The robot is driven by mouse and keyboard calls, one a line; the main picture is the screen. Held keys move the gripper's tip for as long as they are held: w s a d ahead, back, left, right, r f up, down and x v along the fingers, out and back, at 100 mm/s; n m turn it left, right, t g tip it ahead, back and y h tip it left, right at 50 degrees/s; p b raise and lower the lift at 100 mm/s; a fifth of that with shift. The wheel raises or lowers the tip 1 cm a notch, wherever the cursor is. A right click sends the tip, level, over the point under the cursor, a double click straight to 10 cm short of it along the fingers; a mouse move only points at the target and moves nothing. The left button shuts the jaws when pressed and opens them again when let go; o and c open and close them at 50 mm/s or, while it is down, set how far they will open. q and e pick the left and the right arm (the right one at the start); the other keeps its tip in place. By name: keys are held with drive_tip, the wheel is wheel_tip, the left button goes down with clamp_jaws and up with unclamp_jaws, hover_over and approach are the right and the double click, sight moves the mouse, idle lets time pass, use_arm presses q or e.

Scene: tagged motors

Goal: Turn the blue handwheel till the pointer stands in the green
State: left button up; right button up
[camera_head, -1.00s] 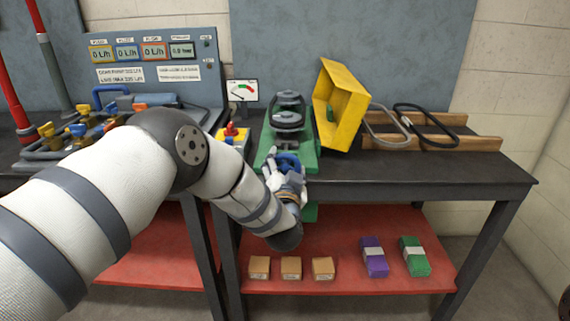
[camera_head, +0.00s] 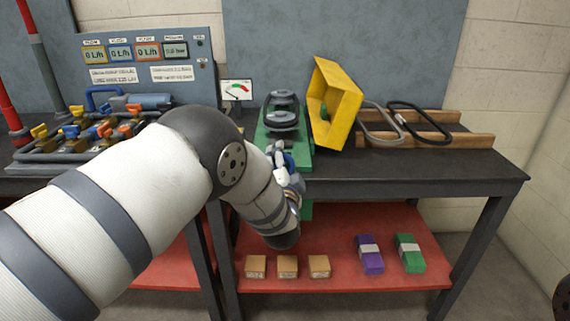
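The blue handwheel (camera_head: 289,161) is on the front of the green machine (camera_head: 301,160) on the bench, mostly hidden by my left gripper. My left gripper (camera_head: 279,155) is at the wheel, with its fingers against or just in front of it. Whether they are closed on the rim cannot be told. The gauge (camera_head: 236,91) stands behind, left of the machine, with a white face, a green part, a red part and a dark pointer. The pointer appears to lie left of the coloured parts, but it is too small to read surely. My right gripper is out of view.
A yellow open box (camera_head: 335,103) stands tilted right of the machine. Beyond it is a wooden rack (camera_head: 455,139) with belts. Valves and pipes (camera_head: 85,130) fill the left bench. Small boxes (camera_head: 288,266) lie on the red lower shelf (camera_head: 340,219). The front right benchtop is clear.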

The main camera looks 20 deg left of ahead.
use_arm(q)
drive_tip(key=shift+s+a+f+y, duration=0.3)
drive_tip(key=shift+a+f, duration=0.25)
drive_tip(key=shift+f, duration=0.2)
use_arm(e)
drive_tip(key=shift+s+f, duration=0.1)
use_arm(q)
drive_tip(key=o, duration=0.9)
drive_tip(key=shift+w+d+r, duration=0.15)
drive_tip(key=shift+r, duration=0.1)
drive_tip(key=shift+d+r, duration=0.1)
drive_tip(key=p+v, duration=0.1)
drive_tip(key=v, duration=0.3)
drive_tip(key=p+v, duration=0.1)
drive_tip(key=v, duration=0.4)
drive_tip(key=r+p+v, duration=0.1)
drive_tip(key=p+v, duration=0.1)
drive_tip(key=v, duration=0.2)
drive_tip(key=shift+s+d, duration=0.15)
drive_tip(key=shift+s, duration=0.15)
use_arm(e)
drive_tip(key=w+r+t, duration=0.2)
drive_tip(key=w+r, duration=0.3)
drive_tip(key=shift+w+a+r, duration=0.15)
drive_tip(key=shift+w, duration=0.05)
